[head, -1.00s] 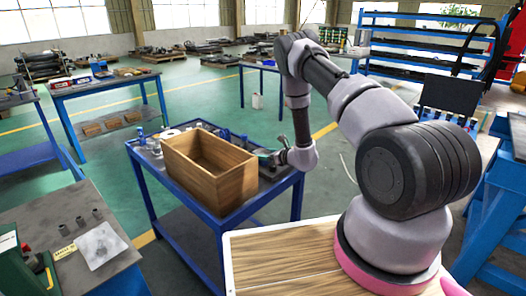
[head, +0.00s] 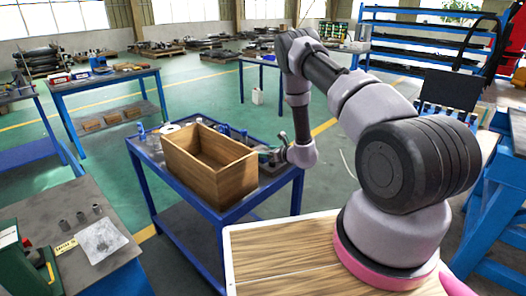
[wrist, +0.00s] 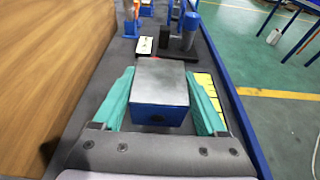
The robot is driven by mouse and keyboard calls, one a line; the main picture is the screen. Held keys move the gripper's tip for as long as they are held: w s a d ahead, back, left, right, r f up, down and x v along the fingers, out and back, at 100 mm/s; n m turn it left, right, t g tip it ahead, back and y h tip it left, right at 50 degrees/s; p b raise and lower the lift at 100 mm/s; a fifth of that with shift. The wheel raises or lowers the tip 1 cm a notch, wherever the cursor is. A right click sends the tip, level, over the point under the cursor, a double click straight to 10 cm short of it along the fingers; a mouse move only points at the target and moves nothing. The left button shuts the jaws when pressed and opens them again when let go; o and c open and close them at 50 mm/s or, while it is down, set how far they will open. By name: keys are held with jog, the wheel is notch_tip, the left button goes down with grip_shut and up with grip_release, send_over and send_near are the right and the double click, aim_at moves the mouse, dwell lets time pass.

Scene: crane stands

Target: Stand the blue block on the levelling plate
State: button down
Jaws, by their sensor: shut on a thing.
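In the wrist view, the blue block (wrist: 158,115) has a grey top and a blue front face with a dark round mark. It sits between the two teal fingers of my gripper (wrist: 162,84), which is shut on it. In the head view my gripper (head: 270,153) is low over the right part of the blue-framed bench, beside the wooden box; the block is too small to make out there. Whether the block touches the bench top is unclear. I cannot pick out the levelling plate with certainty; a dark flat base (wrist: 201,57) lies just beyond the block.
An open wooden box (head: 232,181) stands close to my gripper's left and fills much of the bench. A grey cylinder (wrist: 181,41), a blue post (wrist: 190,22) and a small white card (wrist: 145,45) lie beyond the block. A yellow piece (wrist: 208,92) is by the right finger.

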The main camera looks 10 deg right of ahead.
jog(key=shift+f, duration=0.1)
grip_release()
jog(key=shift+s+d, duration=0.1)
